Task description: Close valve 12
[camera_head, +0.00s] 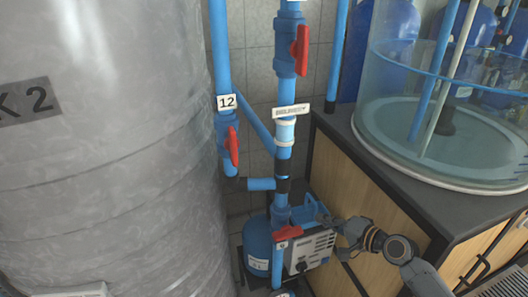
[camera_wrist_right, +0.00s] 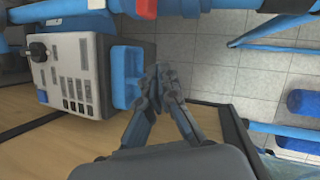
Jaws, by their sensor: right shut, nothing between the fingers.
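Valve 12 is a blue valve with a red lever handle (camera_head: 233,146) on a vertical pipe, just below a white tag reading 12 (camera_head: 227,101). The handle hangs roughly upright, nearly in line with the pipe. My right gripper (camera_head: 322,217) is low and to the right of valve 12, well apart from it, beside the grey pump box. The right wrist view shows its fingers (camera_wrist_right: 158,76) shut with nothing between them. Valve 12 cannot be made out for certain in that view. My left gripper is not in view.
A large grey tank (camera_head: 100,170) fills the left. Another red-handled valve (camera_head: 301,50) is higher on the middle pipe; a lower red handle (camera_head: 287,233) is by the pump box (camera_head: 312,250). A wooden cabinet (camera_head: 345,180) with a clear tank (camera_head: 480,150) stands right.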

